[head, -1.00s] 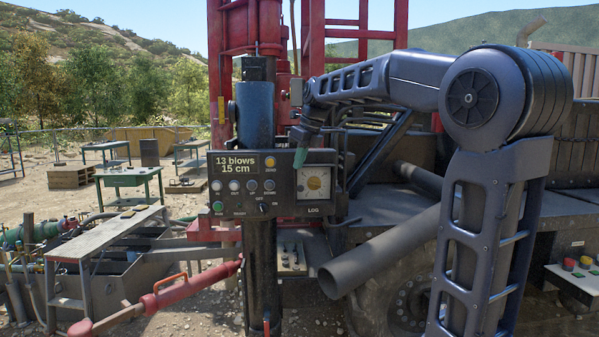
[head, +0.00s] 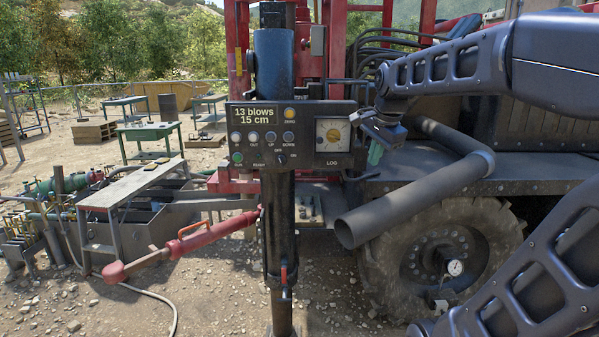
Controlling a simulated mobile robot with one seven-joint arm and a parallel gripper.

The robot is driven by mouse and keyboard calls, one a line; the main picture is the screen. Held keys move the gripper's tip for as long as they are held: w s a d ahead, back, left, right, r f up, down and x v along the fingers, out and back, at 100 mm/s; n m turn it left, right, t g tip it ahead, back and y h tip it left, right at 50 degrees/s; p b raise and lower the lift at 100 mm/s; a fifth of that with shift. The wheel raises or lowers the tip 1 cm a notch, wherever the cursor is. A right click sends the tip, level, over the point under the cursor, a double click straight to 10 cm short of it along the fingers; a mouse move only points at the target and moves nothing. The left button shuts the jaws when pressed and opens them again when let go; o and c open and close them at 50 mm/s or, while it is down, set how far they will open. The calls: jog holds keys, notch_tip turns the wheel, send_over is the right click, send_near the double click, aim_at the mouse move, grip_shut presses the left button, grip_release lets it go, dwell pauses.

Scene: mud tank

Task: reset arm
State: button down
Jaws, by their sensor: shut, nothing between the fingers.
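My gripper (head: 374,152) hangs at the end of my dark arm in the head view, right of the control panel (head: 292,134). Its greenish fingertips point down and look closed, with nothing held. It appears apart from the panel, in front of the rig's dark deck. The panel display reads "13 blows 15 cm".
A wide grey pipe (head: 416,199) juts out below my gripper, before a large tyre (head: 441,258). A mud tank with a plank (head: 133,184) stands left. Gravel ground is open at the front left.

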jog(key=s+d+f+n, duration=0.8)
jog(key=s+f+n, duration=0.3)
jog(key=shift+s+f+n+h, duration=0.3)
jog(key=shift+f+n+h, duration=0.05)
jog(key=shift+n+h, duration=0.05)
